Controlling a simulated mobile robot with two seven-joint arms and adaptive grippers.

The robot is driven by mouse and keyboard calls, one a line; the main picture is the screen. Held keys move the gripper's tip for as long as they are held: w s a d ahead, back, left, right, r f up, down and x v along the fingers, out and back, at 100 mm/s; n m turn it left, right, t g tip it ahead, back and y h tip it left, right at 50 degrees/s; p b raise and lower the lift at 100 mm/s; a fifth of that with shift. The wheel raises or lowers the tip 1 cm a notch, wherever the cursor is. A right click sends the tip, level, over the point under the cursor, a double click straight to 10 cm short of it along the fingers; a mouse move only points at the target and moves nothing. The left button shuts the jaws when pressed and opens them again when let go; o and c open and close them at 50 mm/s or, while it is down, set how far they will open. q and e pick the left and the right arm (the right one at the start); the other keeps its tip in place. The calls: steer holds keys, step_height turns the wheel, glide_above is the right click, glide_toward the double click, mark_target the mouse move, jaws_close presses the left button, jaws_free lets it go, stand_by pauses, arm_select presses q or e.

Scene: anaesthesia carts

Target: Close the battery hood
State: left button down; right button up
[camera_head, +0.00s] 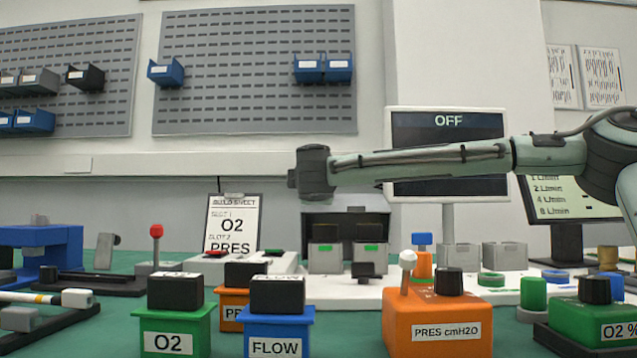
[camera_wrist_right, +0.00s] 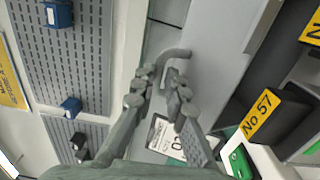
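The battery hood (camera_head: 347,203) is a dark grey cover at the middle of the head view, standing raised over two battery blocks (camera_head: 325,258) with green labels. In the right wrist view, a large light grey panel (camera_wrist_right: 222,65), probably the hood, has a bent grey handle (camera_wrist_right: 178,53) at its edge. My right gripper (camera_head: 308,172) reaches in from the right above the hood. In the wrist view, its fingers (camera_wrist_right: 163,88) are apart, with the handle's end between or just beyond them; contact cannot be told. My left gripper is out of view.
A screen reading OFF (camera_head: 447,150) stands behind my right arm. An orange PRES box (camera_head: 437,325), a blue FLOW box (camera_head: 277,330) and a green O2 box (camera_head: 176,332) crowd the front. A build sheet (camera_head: 232,222) stands left of the hood.

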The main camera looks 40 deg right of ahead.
steer(key=shift+o, duration=0.7)
steer(key=shift+w+d+f, duration=0.15)
steer(key=shift+f, duration=0.6)
steer(key=shift+r, duration=0.15)
steer(key=shift+s+a, duration=0.3)
steer(key=shift+s, duration=0.05)
steer(key=v, duration=1.1)
steer(key=shift+r, duration=0.3)
steer(key=shift+a, duration=0.15)
steer(key=shift+c, duration=0.5)
